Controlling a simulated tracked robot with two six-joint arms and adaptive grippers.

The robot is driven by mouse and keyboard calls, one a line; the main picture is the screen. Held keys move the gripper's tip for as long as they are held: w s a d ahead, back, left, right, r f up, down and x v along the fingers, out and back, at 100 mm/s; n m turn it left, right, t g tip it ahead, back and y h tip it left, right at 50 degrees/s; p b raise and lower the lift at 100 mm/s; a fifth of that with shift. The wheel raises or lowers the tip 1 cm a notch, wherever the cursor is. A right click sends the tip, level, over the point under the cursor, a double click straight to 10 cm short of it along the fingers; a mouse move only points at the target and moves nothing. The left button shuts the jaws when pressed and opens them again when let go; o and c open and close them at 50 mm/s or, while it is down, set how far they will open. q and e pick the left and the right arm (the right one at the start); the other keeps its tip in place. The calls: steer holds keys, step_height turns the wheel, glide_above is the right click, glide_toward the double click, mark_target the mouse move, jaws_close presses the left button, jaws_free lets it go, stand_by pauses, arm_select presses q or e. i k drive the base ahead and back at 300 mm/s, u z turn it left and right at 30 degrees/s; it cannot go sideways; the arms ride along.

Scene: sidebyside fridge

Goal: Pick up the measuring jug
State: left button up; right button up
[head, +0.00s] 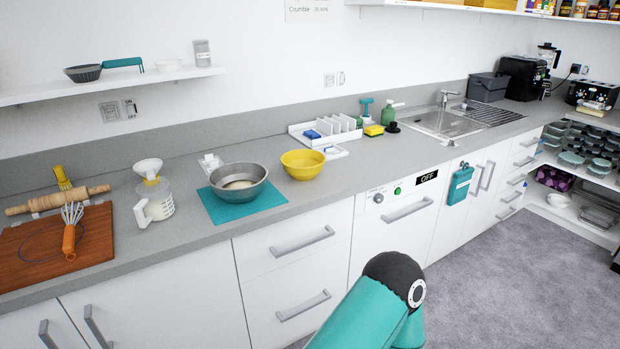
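The measuring jug (158,205) stands upright on the grey counter at the left in the head view. It is clear with markings, and its white handle points left toward the front. A white funnel-shaped piece (148,167) shows at the jug's top; I cannot tell whether it sits in the jug or behind it. Neither of my grippers is in view. One teal link of my own arm, with a black joint, shows at the bottom, well right of the jug and in front of the cabinets.
Left of the jug are a brown board (95,235), an orange-handled whisk (69,240) and a rolling pin (55,201). To its right, a metal bowl (258,192) stands on a teal mat (215,208), beside a yellow bowl (303,165). The counter in front of the jug is clear.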

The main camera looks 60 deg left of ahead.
mark_target(156, 204)
steer(key=z, duration=2)
steer(key=i, duration=0.1)
steer(key=u, duration=3.2)
steer(key=i, duration=0.25)
steer(key=u, duration=2.45)
steer(key=k, duration=0.4)
steer(key=u, duration=0.4)
steer(key=i, duration=1.3)
steer(key=z, duration=0.4)
